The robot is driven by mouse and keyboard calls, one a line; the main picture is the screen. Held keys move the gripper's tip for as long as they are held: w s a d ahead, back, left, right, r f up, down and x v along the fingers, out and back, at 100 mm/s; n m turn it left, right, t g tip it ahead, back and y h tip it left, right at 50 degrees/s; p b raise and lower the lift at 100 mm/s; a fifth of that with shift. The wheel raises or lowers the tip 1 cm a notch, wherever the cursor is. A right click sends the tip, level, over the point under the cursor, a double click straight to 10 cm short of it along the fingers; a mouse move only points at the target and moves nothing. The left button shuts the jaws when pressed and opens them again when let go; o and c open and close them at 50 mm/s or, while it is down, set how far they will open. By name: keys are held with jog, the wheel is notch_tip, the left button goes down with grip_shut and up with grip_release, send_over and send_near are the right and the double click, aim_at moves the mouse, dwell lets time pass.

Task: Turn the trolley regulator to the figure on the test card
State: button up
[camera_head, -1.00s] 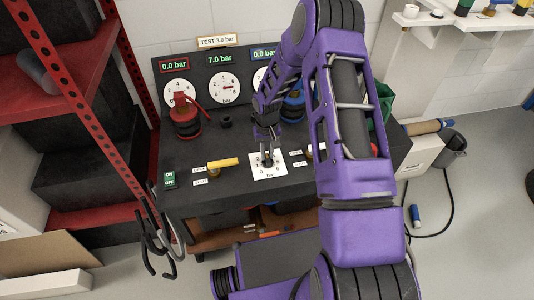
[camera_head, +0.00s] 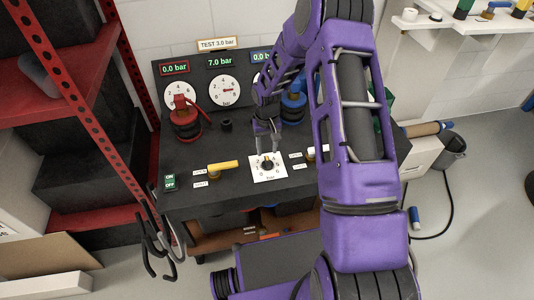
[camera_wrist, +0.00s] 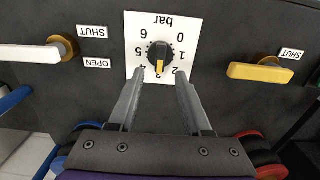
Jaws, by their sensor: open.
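The regulator knob (camera_head: 267,165) is black with a yellow pointer, on a white dial plate (camera_head: 257,175) marked 0 to 6 bar. In the wrist view the dial is upside down, and the knob (camera_wrist: 160,55) has its yellow mark toward the 3, between 4 and 2. The test card (camera_head: 217,43) at the back reads TEST 3.0 bar. My gripper (camera_head: 267,147) is open and empty, just behind the knob and apart from it. In the wrist view its fingertips (camera_wrist: 160,80) lie on the near side of the knob, spread apart.
A yellow lever valve (camera_head: 222,165) is left of the dial; a white-handled one (camera_wrist: 35,53) is on its other side. Displays read 0.0 bar (camera_head: 174,68) and 7.0 bar (camera_head: 220,61); a third is partly hidden. A red hose coupling (camera_head: 185,118) and blue coupling (camera_head: 293,103) stand behind.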

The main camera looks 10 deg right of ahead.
aim_at(267, 158)
notch_tip(267, 158, up, 14)
jog(key=p, duration=0.1)
jog(key=shift+f, duration=0.25)
